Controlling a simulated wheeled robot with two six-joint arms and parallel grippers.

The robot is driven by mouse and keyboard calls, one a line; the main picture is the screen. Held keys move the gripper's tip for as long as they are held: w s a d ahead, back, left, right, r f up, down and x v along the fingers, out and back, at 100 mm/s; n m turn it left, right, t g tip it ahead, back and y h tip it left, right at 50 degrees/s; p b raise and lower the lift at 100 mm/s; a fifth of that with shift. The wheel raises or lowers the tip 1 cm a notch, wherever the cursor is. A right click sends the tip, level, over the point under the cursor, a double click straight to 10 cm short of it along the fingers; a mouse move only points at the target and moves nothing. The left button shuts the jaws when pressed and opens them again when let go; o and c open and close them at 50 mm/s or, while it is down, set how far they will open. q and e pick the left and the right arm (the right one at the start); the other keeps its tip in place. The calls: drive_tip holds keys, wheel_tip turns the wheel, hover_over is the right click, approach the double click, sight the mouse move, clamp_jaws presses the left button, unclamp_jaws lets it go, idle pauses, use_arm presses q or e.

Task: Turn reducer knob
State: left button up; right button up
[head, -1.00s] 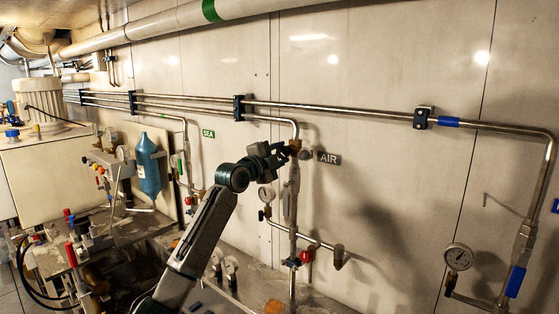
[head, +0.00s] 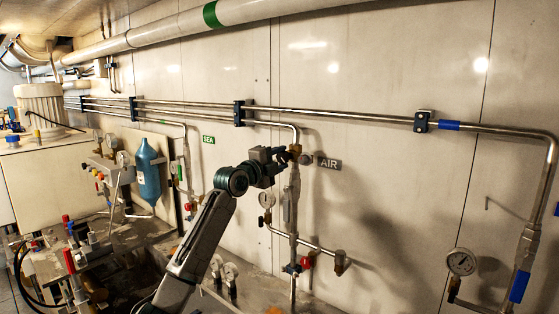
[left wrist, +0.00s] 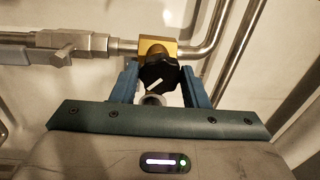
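The reducer knob (left wrist: 158,74) is black with a white mark. It sits on a brass body (left wrist: 157,46) in the pipework in the left wrist view. My left gripper (left wrist: 159,72) has its two blue fingers open, one on each side of the knob. I cannot tell whether the fingers touch it. In the head view my left gripper (head: 283,155) reaches the brass fitting at the top of the vertical pipe, left of the AIR sign (head: 329,163). The knob is hidden there by the gripper. My right gripper is not in view.
Below the gripper, a gauge (head: 267,200) and a red-handled valve (head: 306,262) sit on the pipework. Steel pipes (head: 340,114) run along the wall above. A blue bottle (head: 148,172) hangs at the left. The wall right of the AIR sign is mostly clear.

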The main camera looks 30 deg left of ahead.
use_arm(q)
drive_tip(key=o, duration=0.3)
drive_tip(key=shift+s+f, duration=0.1)
drive_tip(key=shift+s+a+f+b, duration=0.1)
drive_tip(key=shift+s+b, duration=0.25)
drive_tip(key=shift+b, duration=0.05)
drive_tip(key=s+b, duration=0.4)
drive_tip(key=s, duration=0.5)
drive_tip(key=shift+s+a+f+b, duration=0.3)
drive_tip(key=shift+s+a+b, duration=0.05)
drive_tip(key=shift+s+b, duration=0.05)
